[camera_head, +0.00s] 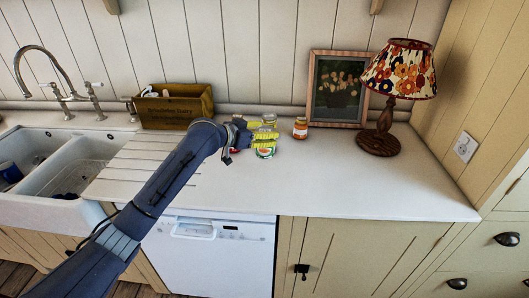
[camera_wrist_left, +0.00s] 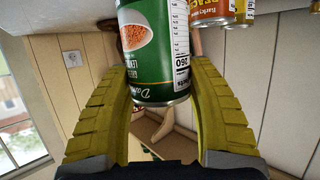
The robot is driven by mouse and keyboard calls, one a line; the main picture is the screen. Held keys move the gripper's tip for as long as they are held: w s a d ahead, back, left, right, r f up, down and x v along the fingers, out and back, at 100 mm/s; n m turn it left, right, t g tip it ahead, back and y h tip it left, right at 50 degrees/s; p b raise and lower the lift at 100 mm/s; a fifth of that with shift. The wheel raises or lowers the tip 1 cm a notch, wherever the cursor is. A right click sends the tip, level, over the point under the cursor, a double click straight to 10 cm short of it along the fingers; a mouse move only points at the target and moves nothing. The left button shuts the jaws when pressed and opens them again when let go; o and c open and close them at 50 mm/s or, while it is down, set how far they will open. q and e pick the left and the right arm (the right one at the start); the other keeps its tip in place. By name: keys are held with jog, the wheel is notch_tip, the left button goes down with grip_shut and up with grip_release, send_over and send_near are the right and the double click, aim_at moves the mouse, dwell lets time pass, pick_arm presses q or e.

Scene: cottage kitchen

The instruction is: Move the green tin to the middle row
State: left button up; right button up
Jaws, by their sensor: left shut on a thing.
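The green tin (camera_head: 265,153) is on or just above the white worktop, at the left gripper; I cannot tell whether it touches the worktop. In the left wrist view the green tin (camera_wrist_left: 153,50) has a label with a bowl picture and sits between the two yellow fingers. My left gripper (camera_head: 258,141) is shut on it, and its fingers hide part of the tin in the head view. In the wrist view the left gripper (camera_wrist_left: 160,100) has a finger on each side of the tin. My right gripper is not in view.
A red item (camera_head: 236,150) is partly hidden by the arm. A lamp (camera_head: 380,140), picture frame (camera_head: 338,90) and wooden box (camera_head: 173,108) stand behind. The worktop front right (camera_head: 370,190) is clear.

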aim_at(264, 151)
pick_arm(q)
jog(key=shift+f, duration=3.7)
jog(key=shift+f, duration=0.15)
jog(key=o, duration=1.5)
jog(key=shift+f, duration=0.1)
jog(key=shift+c, duration=0.2)
jog(key=shift+a+r, duration=0.1)
jog(key=shift+r, duration=0.15)
jog(key=v, duration=1.1)
jog(key=shift+s+a, duration=0.25)
jog(key=shift+s, duration=0.05)
jog(key=shift+r, duration=0.15)
